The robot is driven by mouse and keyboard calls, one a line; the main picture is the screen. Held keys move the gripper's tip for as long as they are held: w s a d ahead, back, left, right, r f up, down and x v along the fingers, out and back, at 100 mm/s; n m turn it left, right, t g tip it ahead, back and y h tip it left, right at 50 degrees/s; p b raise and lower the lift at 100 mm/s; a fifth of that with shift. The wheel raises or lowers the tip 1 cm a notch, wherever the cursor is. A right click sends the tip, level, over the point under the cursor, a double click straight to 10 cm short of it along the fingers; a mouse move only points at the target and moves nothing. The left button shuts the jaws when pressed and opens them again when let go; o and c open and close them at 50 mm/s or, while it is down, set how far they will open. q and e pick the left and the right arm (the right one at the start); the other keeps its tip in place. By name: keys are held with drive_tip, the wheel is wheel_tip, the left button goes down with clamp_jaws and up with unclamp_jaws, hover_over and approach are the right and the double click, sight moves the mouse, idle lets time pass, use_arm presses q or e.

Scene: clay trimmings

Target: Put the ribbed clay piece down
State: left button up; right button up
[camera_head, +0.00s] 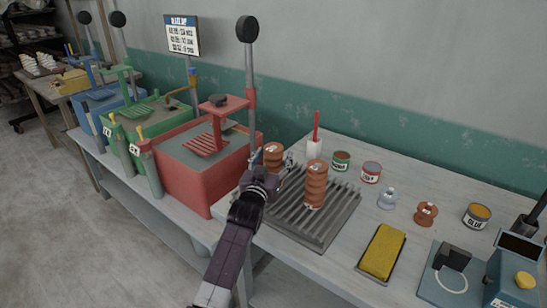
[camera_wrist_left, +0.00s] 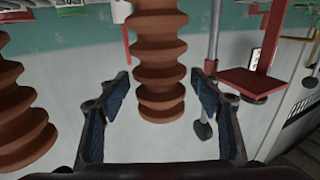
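Two brown ribbed clay pieces show in the head view. One (camera_head: 272,153) is at the back left of the slotted grey rack (camera_head: 340,225), its lower part hidden by my left gripper (camera_head: 277,171). The other (camera_head: 316,184) stands upright on the rack, to the right. In the left wrist view, which looks upside down, one ribbed piece (camera_wrist_left: 160,70) is between the fingers of my left gripper (camera_wrist_left: 162,88). A gap shows on both sides, so the gripper is open around it, not clamped. The other piece (camera_wrist_left: 15,115) is at the left edge there. My right gripper is not in view.
A red box with a press (camera_head: 195,165) stands close to the left of my arm. Right of the rack are small tins (camera_head: 371,172), a yellow sponge (camera_head: 382,251) on a tray and a blue device (camera_head: 512,280). A white holder (camera_head: 314,148) stands behind the rack.

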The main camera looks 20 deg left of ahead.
use_arm(q)
drive_tip(key=shift+r, duration=0.1)
drive_tip(key=shift+s, duration=0.55)
drive_tip(key=s+b, duration=0.1)
drive_tip(key=s, duration=1)
drive_tip(key=shift+d, duration=0.25)
